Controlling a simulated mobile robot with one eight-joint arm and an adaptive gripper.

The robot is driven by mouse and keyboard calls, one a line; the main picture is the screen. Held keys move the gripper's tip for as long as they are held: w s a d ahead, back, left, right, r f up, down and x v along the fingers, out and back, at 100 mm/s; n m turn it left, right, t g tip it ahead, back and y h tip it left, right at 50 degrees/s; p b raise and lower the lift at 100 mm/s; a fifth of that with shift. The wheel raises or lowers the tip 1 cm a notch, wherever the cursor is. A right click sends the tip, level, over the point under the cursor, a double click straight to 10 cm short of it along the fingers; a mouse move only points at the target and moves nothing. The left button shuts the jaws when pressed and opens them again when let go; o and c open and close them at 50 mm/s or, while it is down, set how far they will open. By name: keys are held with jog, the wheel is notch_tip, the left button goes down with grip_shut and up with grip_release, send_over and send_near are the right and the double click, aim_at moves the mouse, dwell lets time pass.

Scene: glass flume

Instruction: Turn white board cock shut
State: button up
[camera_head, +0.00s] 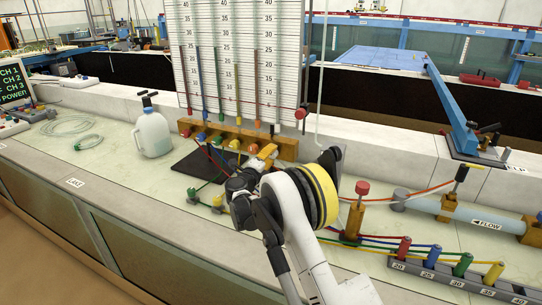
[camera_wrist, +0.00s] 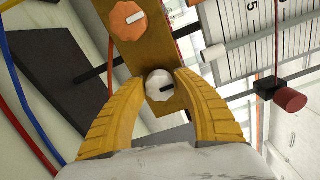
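The white cock (camera_wrist: 154,78) is a small faceted knob with a short black mark, on the brass-coloured block (camera_wrist: 172,102) in the wrist view. The mark lies nearly level in that picture. My gripper (camera_wrist: 160,76) has its two yellow fingers either side of the knob, with the fingertips close to it. A narrow gap seems to show, and I cannot be sure of contact. In the head view my gripper (camera_head: 262,155) is at the block (camera_head: 286,146) below the scale board (camera_head: 222,60), and the white knob is hidden behind it.
An orange cock (camera_wrist: 128,21) with a white mark is the neighbour on the block. A black valve with a red end (camera_wrist: 290,99) sticks out nearby. Coloured tubes (camera_head: 215,160) run below the block. A white jug (camera_head: 152,133) stands left; a red-knobbed valve (camera_head: 361,190) stands right.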

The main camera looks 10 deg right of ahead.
jog(key=shift+o, duration=1.2)
jog(key=v, duration=1.2)
